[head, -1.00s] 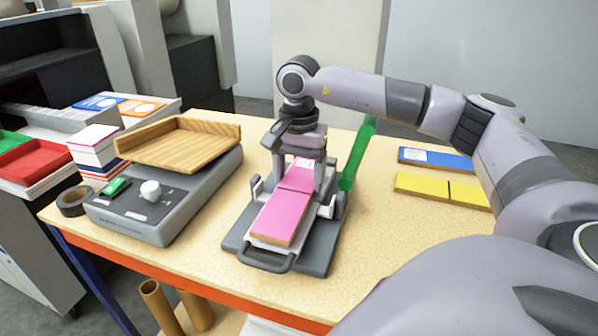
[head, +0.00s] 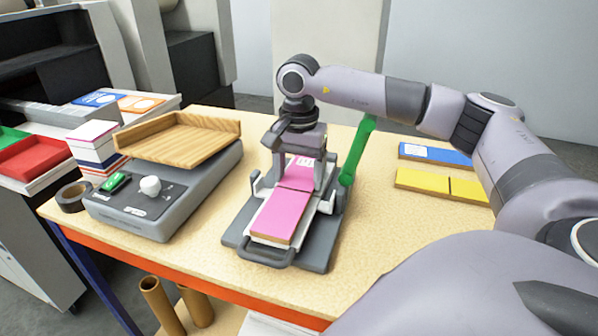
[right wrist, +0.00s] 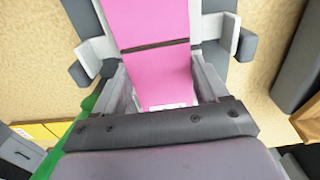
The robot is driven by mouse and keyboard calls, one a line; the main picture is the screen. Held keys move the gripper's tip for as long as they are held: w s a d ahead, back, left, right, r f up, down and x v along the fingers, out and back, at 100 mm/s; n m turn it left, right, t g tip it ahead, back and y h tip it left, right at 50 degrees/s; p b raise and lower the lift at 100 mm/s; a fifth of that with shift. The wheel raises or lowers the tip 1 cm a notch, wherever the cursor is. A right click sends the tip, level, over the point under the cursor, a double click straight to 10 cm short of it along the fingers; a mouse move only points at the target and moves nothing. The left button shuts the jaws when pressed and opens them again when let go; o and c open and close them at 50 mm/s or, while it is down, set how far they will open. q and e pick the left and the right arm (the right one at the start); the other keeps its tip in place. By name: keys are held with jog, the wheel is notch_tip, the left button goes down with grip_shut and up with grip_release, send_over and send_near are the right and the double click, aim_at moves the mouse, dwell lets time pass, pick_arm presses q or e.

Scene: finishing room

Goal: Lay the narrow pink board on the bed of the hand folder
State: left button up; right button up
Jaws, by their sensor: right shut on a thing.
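The narrow pink board (head: 279,218) lies lengthwise over the bed of the hand folder (head: 316,260), with a dark crease line across it. Its far part is between the fingers of my right gripper (head: 300,184), which is shut on it from both sides. In the right wrist view the board (right wrist: 155,66) runs between the two fingers (right wrist: 164,84), and a white label shows near the palm. The board looks in line with the bed; whether it touches the bed all along is hard to tell. My left gripper is out of view.
A green lever (head: 357,150) rises right beside my gripper. A scale with a wooden tray (head: 180,138) stands left of the folder. Blue (head: 436,156) and yellow (head: 424,181) boards lie at the right. The table's front right is partly hidden by my arm.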

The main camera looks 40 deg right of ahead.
jog(key=o, duration=1.1)
notch_tip(320, 180, up, 7)
jog(key=shift+r, duration=0.1)
